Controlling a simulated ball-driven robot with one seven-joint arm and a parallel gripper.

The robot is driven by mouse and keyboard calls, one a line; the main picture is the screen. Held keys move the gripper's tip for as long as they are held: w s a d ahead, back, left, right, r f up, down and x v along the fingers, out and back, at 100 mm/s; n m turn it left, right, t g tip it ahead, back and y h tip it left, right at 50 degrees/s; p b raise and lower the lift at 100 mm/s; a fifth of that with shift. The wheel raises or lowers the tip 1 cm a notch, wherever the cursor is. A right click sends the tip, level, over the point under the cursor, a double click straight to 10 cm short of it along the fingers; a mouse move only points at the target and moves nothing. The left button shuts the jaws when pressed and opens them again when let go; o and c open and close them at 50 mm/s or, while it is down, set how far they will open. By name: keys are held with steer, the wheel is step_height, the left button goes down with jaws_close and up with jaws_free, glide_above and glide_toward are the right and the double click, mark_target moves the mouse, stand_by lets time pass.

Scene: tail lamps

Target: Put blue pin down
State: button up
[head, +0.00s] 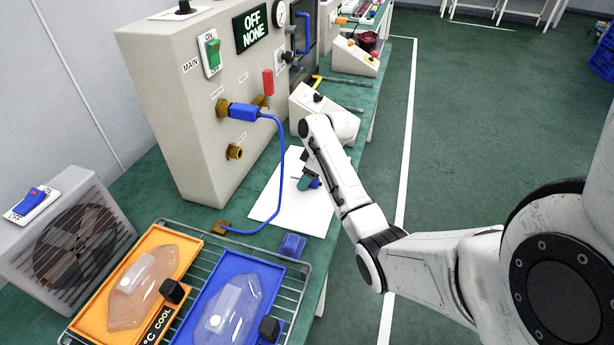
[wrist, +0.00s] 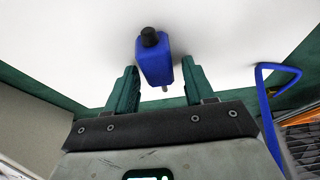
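The blue pin (wrist: 154,62), a blue block with a black knob and a thin metal tip, is between my gripper's green fingers (wrist: 160,72) in the wrist view. The fingers stand apart. A gap shows between the pin and the right finger, and the left finger is very close to it or touching. The white sheet (wrist: 80,45) lies behind the pin; contact with it cannot be told. In the head view my gripper (head: 310,182) is low over the white sheet (head: 289,212), with a bit of the blue pin (head: 317,184) showing beside the fingers.
A grey test cabinet (head: 170,110) stands left of the sheet. A blue hose (head: 281,160) loops down from its port to a brass fitting (head: 222,227). A blue block (head: 292,246) lies by the sheet's near edge. A wire rack (head: 205,237) holds orange and blue trays.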

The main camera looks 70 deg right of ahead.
steer(key=shift+o, duration=0.4)
steer(key=shift+r, duration=0.1)
steer(key=shift+s+r, duration=0.1)
steer(key=shift+r, duration=0.15)
steer(key=v, duration=1.1)
steer(key=shift+r, duration=0.25)
steer(key=shift+s, duration=0.15)
steer(key=shift+c, duration=0.2)
